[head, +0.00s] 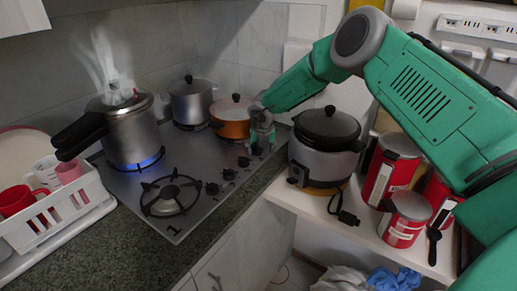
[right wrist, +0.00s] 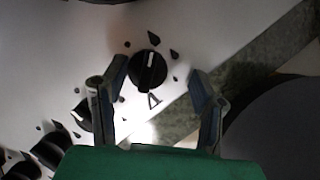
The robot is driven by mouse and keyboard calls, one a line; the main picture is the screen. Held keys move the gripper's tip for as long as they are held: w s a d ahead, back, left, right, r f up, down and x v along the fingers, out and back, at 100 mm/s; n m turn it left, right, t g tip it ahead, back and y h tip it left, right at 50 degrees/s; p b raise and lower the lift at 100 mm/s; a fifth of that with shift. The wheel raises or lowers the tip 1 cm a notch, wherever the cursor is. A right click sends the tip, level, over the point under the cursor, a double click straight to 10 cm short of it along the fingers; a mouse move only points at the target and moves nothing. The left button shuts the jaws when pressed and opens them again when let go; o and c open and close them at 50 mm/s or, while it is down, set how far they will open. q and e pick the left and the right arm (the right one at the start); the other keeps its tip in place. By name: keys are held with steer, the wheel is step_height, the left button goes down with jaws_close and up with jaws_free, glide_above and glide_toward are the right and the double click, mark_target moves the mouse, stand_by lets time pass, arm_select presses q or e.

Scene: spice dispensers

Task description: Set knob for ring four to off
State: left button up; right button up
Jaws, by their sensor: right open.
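The grey stove (head: 185,215) has a row of black knobs along its right edge. My right gripper (head: 262,135) is over the far end of that row in the head view and partly hides the far knob. In the right wrist view the far knob (right wrist: 148,70) lies between the two open fingers of my right gripper (right wrist: 148,84), with no visible contact. Its white line points roughly up in the picture, and a mark that looks like a 4 is printed beside it. Other knobs (right wrist: 80,115) show at lower left. My left gripper is not in view.
A steaming pressure cooker (head: 131,130) stands over a blue flame at back left. A grey pot (head: 192,103) and an orange pan (head: 232,118) stand at the back. A rice cooker (head: 325,145) and red canisters (head: 392,170) stand right of the stove.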

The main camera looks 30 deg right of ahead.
steer(key=shift+d+f, duration=0.15)
steer(key=shift+f, duration=0.05)
steer(key=a, duration=0.1)
steer(key=a+r, duration=0.1)
steer(key=shift+w+a, duration=0.1)
steer(key=shift+a, duration=0.3)
steer(key=c, duration=1.1)
steer(key=shift+d+f, duration=0.1)
steer(key=shift+d, duration=0.7)
steer(key=shift+a, duration=0.4)
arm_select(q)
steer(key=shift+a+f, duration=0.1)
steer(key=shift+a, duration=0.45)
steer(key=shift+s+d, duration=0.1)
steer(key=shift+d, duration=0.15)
arm_select(e)
steer(key=shift+d, duration=0.25)
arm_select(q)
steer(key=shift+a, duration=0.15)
arm_select(e)
steer(key=shift+a, duration=0.1)
steer(key=shift+w, duration=0.1)
